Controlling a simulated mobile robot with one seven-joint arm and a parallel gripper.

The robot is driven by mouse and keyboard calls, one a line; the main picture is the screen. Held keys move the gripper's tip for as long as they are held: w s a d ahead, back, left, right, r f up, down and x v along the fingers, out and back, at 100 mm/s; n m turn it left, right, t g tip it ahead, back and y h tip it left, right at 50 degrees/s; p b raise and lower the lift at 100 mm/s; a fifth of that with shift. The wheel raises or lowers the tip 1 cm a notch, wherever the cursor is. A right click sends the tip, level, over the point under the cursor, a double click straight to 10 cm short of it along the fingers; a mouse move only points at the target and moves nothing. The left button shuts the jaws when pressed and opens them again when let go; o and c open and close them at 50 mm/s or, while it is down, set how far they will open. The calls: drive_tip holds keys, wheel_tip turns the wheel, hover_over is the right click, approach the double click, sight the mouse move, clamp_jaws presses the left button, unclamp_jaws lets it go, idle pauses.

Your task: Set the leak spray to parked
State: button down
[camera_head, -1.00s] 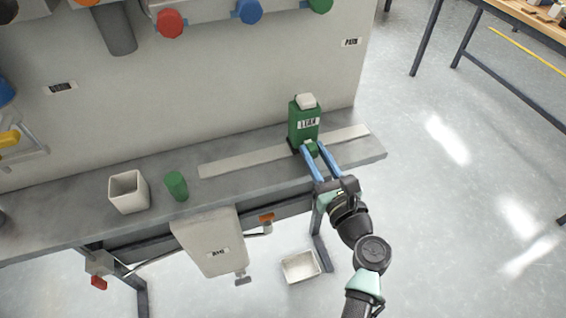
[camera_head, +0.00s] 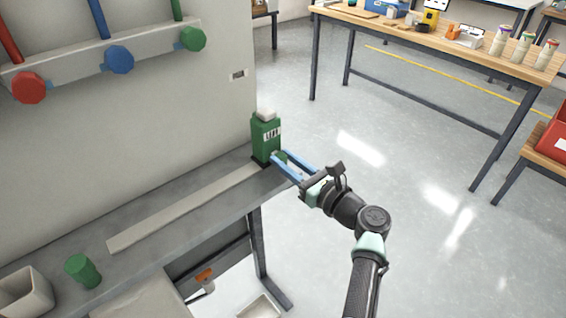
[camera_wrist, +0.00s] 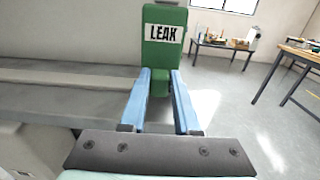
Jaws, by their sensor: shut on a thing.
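The leak spray (camera_head: 265,137) is a green block-shaped bottle with a pale cap and a label reading "LEAK". It stands upright at the right end of the pale strip (camera_head: 180,211) on the grey bench. It also shows in the wrist view (camera_wrist: 163,55), upper middle. My gripper (camera_head: 279,160) reaches it from the right with its blue fingers shut on the small green grip at its front. In the wrist view my gripper (camera_wrist: 160,82) has one finger on each side of that grip.
A small wall label (camera_head: 238,74) is above the bench's right part. Open floor lies right of the bench, before a wooden table (camera_head: 440,40).

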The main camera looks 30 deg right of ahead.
drive_tip(key=shift+d, duration=0.3)
drive_tip(key=c, duration=0.6)
unclamp_jaws()
drive_tip(key=shift+c, duration=0.2)
drive_tip(key=p+v, duration=0.1)
drive_tip(key=v, duration=1.2)
drive_tip(key=shift+p, duration=0.4)
drive_tip(key=shift+w, duration=0.1)
